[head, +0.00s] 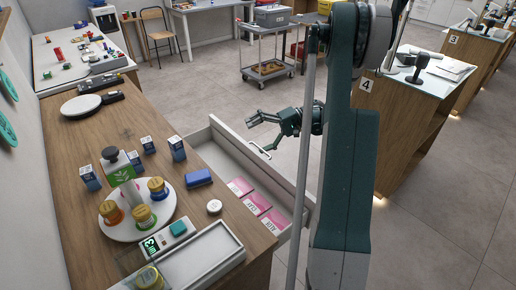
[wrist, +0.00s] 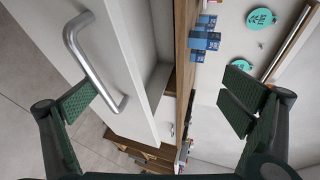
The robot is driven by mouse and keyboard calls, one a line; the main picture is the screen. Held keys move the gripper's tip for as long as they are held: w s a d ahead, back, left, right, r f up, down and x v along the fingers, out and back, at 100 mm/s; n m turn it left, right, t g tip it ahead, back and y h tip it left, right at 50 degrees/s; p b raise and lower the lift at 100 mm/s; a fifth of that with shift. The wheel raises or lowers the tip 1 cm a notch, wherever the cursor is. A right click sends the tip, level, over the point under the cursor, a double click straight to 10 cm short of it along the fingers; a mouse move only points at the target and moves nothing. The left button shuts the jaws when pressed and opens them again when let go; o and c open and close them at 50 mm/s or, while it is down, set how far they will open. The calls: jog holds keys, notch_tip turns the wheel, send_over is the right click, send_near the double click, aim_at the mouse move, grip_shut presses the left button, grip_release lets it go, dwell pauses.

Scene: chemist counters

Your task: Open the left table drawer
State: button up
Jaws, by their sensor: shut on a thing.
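The left table drawer stands pulled out from the wooden counter; its pale front (head: 291,182) is well clear of the counter edge. Its curved silver handle (head: 260,151) is on the outer face, and the handle (wrist: 86,57) is large at left in the wrist view. My gripper (head: 263,132) is at the handle. In the wrist view my gripper (wrist: 160,96) has its green-padded fingers wide apart. The left fingertip overlaps the handle bar; I cannot tell whether it touches. The right finger is clear of the handle, and nothing shows clamped between the pads.
Pink packets (head: 257,203) lie in the drawer. The counter (head: 120,126) carries blue-and-white boxes (head: 177,148), a round white stand (head: 113,222) with jars, a blue box (head: 198,178) and a scale (head: 165,240). Open floor (head: 215,88) lies beyond; a grey cart (head: 268,70) stands there.

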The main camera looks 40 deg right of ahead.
notch_tip(320, 180, up, 8)
jog(key=a+p, duration=0.1)
jog(key=shift+w+a+n+y, duration=0.15)
jog(key=shift+a+n+y, duration=0.05)
jog(key=shift+n+y, duration=0.1)
jog(key=shift+a+f+p, duration=0.1)
jog(key=shift+a+p, duration=0.05)
jog(key=shift+p, duration=0.25)
jog(key=shift+c, duration=0.2)
jog(key=shift+s+a+r+h, duration=0.6)
jog(key=shift+s+a+r, duration=0.2)
jog(key=shift+s+r, duration=0.15)
jog(key=c, duration=1.1)
jog(key=shift+w+d+f+g+h+p, duration=0.15)
jog(key=shift+w+f+g+p, duration=0.1)
jog(key=shift+w+f, duration=0.25)
jog(key=shift+w+d+f+g+h+p, duration=0.15)
jog(key=shift+w+f+p, duration=0.1)
jog(key=shift+w+f, duration=0.25)
jog(key=c, duration=1)
jog(key=shift+o, duration=0.2)
jog(key=s+d+r+n+g+h+p, duration=0.15)
jog(key=d+n+g+h+p, duration=0.3)
jog(key=h+p, duration=0.5)
jog(key=f, duration=0.4)
jog(key=d+f, duration=0.1)
jog(key=shift+s+f+b, duration=0.2)
jog(key=shift+f+b, duration=0.15)
jog(key=shift+f, duration=0.05)
